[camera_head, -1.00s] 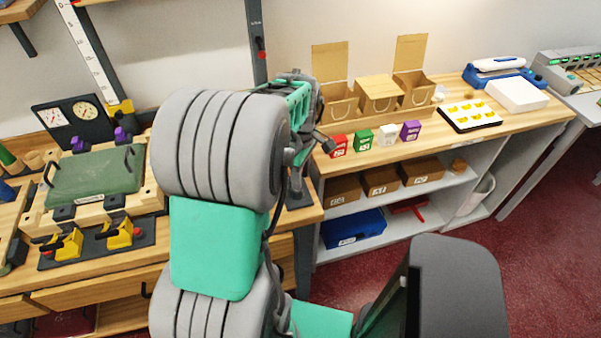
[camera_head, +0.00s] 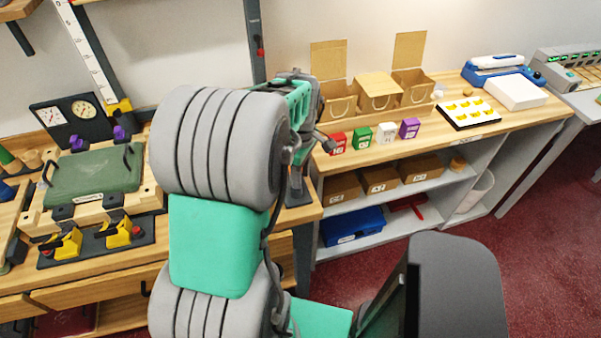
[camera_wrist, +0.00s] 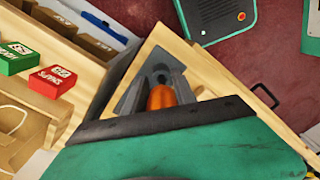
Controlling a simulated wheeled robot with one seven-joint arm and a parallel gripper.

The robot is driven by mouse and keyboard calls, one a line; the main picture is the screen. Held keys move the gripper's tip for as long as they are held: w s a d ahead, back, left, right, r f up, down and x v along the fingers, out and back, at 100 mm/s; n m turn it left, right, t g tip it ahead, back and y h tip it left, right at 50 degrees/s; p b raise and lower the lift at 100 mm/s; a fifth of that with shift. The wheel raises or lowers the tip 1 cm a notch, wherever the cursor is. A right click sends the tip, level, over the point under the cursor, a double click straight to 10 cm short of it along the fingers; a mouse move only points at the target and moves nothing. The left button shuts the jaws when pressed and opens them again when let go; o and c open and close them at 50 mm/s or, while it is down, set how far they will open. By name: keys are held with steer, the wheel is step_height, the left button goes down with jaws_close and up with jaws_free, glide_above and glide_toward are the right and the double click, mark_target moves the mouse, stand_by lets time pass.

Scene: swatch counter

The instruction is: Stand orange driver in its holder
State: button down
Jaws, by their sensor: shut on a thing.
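The orange driver (camera_wrist: 162,97) shows in the wrist view as a rounded orange handle, seen nearly end-on. My gripper (camera_wrist: 161,79) is shut on it, with a grey finger on either side. The driver's lower part is hidden by its handle and the fingers.
Red (camera_head: 338,143), green (camera_head: 363,138), white and purple swatch boxes stand along the counter's front edge, before open cardboard boxes (camera_head: 375,92). They lie left of my gripper in the wrist view. A green-lidded fixture (camera_head: 95,170) and yellow clamps (camera_head: 68,244) occupy the left bench.

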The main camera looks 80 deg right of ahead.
steer(key=shift+f, duration=0.1)
steer(key=shift+f, duration=0.3)
steer(key=shift+f+b, duration=0.15)
steer(key=shift+b, duration=0.2)
steer(key=shift+f+b, duration=0.35)
steer(key=shift+f, duration=0.25)
steer(key=shift+f, duration=0.2)
steer(key=shift+f+b, duration=0.45)
steer(key=shift+f, duration=0.05)
stand_by(0.7)
